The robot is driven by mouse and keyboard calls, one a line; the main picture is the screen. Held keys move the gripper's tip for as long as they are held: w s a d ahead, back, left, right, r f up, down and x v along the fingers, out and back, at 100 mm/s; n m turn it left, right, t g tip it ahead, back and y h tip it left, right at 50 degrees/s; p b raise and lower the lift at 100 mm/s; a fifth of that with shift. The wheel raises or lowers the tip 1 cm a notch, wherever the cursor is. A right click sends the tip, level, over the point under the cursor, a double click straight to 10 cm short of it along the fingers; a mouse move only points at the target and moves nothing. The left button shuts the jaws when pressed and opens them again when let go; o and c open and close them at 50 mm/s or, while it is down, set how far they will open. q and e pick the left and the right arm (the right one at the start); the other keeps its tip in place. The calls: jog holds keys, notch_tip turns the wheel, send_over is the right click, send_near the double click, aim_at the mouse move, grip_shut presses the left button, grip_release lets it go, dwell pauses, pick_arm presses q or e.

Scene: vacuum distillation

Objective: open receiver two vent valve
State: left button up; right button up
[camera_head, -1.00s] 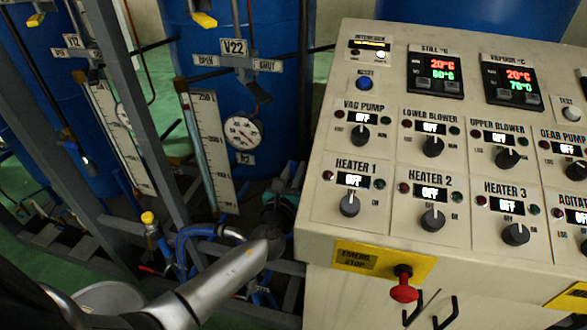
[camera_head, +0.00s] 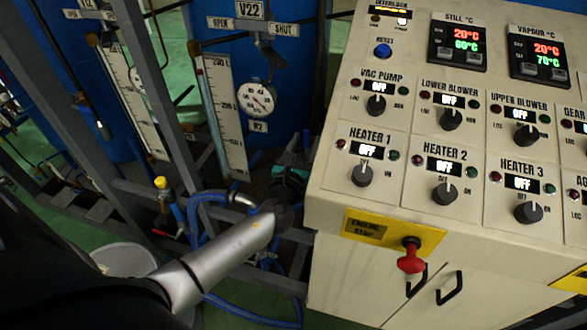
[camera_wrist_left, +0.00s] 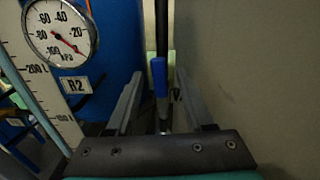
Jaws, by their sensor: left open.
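The V22 label plate (camera_head: 249,10) with OPEN and SHUT marks sits on the blue receiver at the top of the head view. A dark valve handle (camera_head: 268,52) hangs below it. The R2 gauge (camera_head: 256,98) is lower; it also shows in the left wrist view (camera_wrist_left: 60,33). My left gripper (camera_head: 297,150) is below and right of the gauge, beside the control panel, its fingers hard to make out there. In the left wrist view the gripper (camera_wrist_left: 158,88) is open, with a blue-sleeved upright lever (camera_wrist_left: 159,77) between its fingers. Contact cannot be told.
The control panel (camera_head: 330,205) stands close to the right of my left gripper, with a red emergency stop (camera_head: 410,258) at its front. Grey frame posts (camera_head: 165,95), scale boards (camera_head: 222,118) and blue hoses (camera_head: 200,215) crowd the left side.

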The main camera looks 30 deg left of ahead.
pick_arm(q)
jog(key=b+v, duration=0.1)
jog(key=v, duration=1.2)
jog(key=shift+s+d, duration=0.15)
jog(key=shift+s, duration=0.1)
jog(key=s+a+f+n+g+b, duration=0.1)
jog(key=s+f+n+g+b, duration=0.2)
jog(key=f, duration=0.8)
jog(key=s+f+n+g+h+b, duration=0.1)
jog(key=s+f+n+g+b, duration=0.3)
jog(key=f, duration=0.7)
jog(key=s+a+f+n+g, duration=0.15)
jog(key=f+n, duration=0.35)
jog(key=f, duration=0.6)
jog(key=s+d+f+n+g+h+b, duration=0.1)
jog(key=s+d+f+n+g+b, duration=0.2)
jog(key=s+f+n, duration=0.6)
jog(key=s+d+f+n+g+h+b, duration=0.2)
jog(key=s+d+f+n+g+b, duration=0.2)
jog(key=s+f+n, duration=0.5)
jog(key=s+f+g, duration=0.1)
jog(key=s+f, duration=0.5)
jog(key=s, duration=0.2)
